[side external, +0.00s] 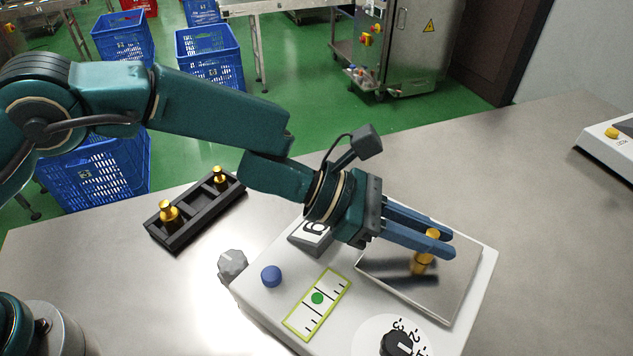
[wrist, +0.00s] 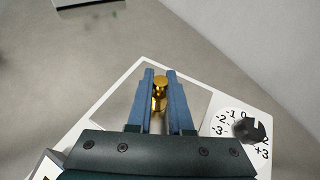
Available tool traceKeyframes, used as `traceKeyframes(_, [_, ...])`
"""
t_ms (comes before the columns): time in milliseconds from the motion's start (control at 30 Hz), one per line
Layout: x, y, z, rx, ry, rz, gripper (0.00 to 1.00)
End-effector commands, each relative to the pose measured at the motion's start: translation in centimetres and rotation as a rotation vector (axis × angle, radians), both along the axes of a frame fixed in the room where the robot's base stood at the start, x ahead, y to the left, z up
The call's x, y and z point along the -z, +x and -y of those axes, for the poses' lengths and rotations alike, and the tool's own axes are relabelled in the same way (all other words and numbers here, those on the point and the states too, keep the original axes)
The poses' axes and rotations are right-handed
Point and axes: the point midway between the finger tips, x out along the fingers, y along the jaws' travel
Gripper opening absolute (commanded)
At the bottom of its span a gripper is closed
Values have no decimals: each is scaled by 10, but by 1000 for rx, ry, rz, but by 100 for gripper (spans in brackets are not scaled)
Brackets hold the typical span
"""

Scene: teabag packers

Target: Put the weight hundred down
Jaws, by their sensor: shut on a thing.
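My gripper (side external: 437,243) is shut on a brass weight (side external: 421,264), which is upright over the square metal pan (side external: 447,296) of a white scale (side external: 262,300). The fingers grip it near its knob, and its body shows below them. I cannot tell whether its base touches the pan. In the wrist view the weight (wrist: 160,86) shows between the two blue fingers. Two other brass weights, a larger one (side external: 170,215) and a smaller one (side external: 220,180), stand in a black slotted holder (side external: 196,213) left of the scale. No mark on the weights is legible.
The scale has a green-framed level display (side external: 318,301), a blue knob (side external: 271,276) and a black dial (side external: 398,344) with numbers. A grey knob (side external: 232,263) is at its left side. Another white device (side external: 610,146) stands at the far right. The table behind the scale is clear.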

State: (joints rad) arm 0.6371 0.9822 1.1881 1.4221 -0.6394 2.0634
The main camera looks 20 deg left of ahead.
Motion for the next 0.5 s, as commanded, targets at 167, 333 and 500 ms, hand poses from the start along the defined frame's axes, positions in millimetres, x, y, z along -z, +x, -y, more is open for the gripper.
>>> traceKeyframes(167, [2, 0, 0, 0, 0, 0, 48])
traceKeyframes(333, [1, 0, 0, 0, 0, 0, 48])
traceKeyframes(500, [-1, 0, 0, 0, -1, 1, 48])
